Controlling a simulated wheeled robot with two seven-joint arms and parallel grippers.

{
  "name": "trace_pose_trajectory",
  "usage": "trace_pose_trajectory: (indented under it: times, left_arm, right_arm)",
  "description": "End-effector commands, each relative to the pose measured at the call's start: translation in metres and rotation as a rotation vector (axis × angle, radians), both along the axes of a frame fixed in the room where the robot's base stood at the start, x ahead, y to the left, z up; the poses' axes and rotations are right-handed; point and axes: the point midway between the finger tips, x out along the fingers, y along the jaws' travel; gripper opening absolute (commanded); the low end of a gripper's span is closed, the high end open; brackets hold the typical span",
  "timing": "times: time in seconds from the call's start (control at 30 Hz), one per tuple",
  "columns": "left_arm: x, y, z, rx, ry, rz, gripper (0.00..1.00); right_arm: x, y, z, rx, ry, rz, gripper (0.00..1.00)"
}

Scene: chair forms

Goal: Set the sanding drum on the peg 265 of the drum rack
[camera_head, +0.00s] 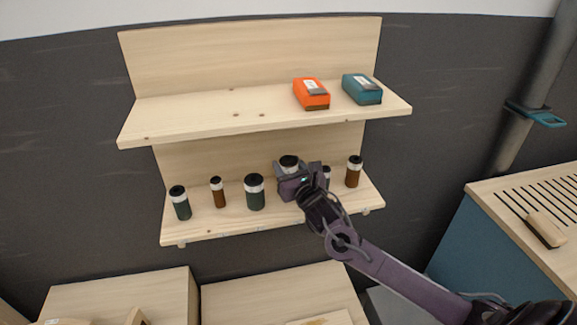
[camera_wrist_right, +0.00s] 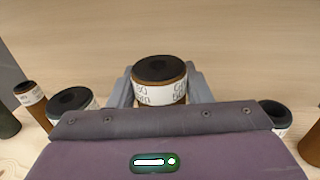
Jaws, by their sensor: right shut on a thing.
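My right gripper (camera_head: 292,184) is shut on a sanding drum (camera_head: 289,162) at the lower shelf of the wooden drum rack (camera_head: 222,228). In the right wrist view the held drum (camera_wrist_right: 160,92) is upright, with a black top, a brown rim and a white printed label, between the grey fingers. Its lower part is hidden by my gripper, so I cannot tell whether it touches the shelf or a peg. No bare peg or readable peg number shows. My left gripper is not in view.
On the lower shelf, a green drum (camera_head: 180,203), a brown drum (camera_head: 218,193) and a dark green drum (camera_head: 254,193) stand left of my gripper. A partly hidden drum (camera_head: 326,173) and another brown drum (camera_head: 353,172) stand right. The upper shelf holds orange (camera_head: 309,96) and teal (camera_head: 361,91) boxes.

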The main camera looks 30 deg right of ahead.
Motion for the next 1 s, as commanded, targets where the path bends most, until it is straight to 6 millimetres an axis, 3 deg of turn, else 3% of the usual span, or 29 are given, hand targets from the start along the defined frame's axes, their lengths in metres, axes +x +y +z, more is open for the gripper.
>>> trace_pose_trajectory:
  times: [1.0]
  left_arm:
    - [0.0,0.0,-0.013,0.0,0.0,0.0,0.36]
  right_arm:
    - [0.0,0.0,-0.016,0.001,-0.002,0.0,0.13]
